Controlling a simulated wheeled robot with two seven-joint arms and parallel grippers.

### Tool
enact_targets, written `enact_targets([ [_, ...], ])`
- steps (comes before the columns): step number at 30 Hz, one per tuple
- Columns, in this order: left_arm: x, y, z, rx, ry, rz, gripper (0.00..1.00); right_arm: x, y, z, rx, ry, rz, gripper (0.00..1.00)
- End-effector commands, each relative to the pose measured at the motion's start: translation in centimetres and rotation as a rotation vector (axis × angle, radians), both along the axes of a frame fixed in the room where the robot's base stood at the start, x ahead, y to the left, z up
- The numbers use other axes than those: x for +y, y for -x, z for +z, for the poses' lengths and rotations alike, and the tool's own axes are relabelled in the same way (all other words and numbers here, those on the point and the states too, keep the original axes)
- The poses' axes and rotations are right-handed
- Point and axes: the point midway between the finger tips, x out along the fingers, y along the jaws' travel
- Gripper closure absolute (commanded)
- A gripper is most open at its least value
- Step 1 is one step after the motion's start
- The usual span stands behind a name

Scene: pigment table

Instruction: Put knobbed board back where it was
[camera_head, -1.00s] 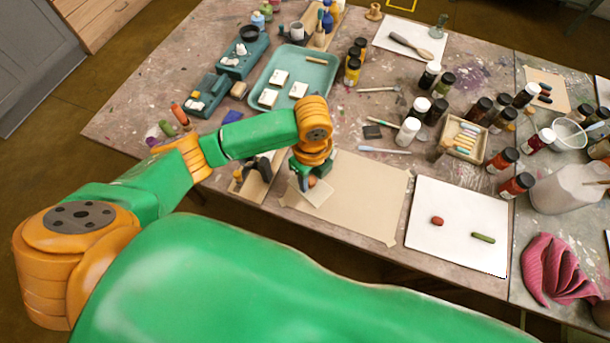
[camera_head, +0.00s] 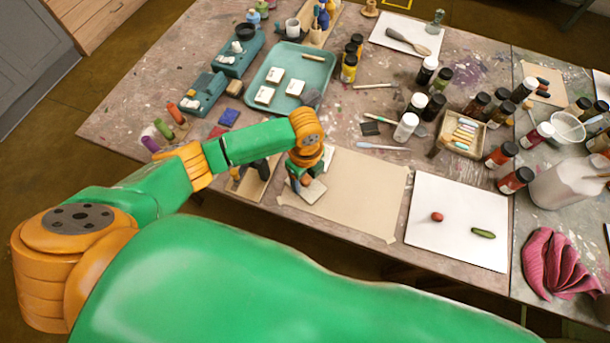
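The knobbed board (camera_head: 314,190) is a small, pale, flat square at the left end of the tan paper sheet (camera_head: 362,195) in the head view. My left gripper (camera_head: 297,186) points down over the board, with its fingertips low at the board's middle, where they hide the knob. The fingers are small and partly covered by my wrist, so I cannot tell whether they are closed on the knob. I also cannot tell whether the board rests flat or is slightly raised. My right gripper is not in view.
A wooden tray (camera_head: 252,188) stands just left of the board. A teal tray (camera_head: 321,72) with white blocks lies farther back. White paper (camera_head: 455,250) with a red and a green piece lies to the right. Several paint jars crowd the back right.

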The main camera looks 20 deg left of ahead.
Motion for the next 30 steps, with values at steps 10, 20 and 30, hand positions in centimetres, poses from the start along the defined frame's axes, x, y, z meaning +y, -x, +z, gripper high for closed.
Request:
enact_targets([
  [10, 0.0, -0.1, 4.1, -0.006, 0.002, -0.002, 0.35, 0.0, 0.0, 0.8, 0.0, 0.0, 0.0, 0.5],
  [20, -0.1, -0.1, 11.6, -0.001, 0.002, 0.001, 0.35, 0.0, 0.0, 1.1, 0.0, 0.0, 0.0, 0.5],
  [30, -0.1, 0.0, 12.4, 0.001, 0.0, 0.0, 0.35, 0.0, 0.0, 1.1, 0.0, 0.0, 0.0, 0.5],
])
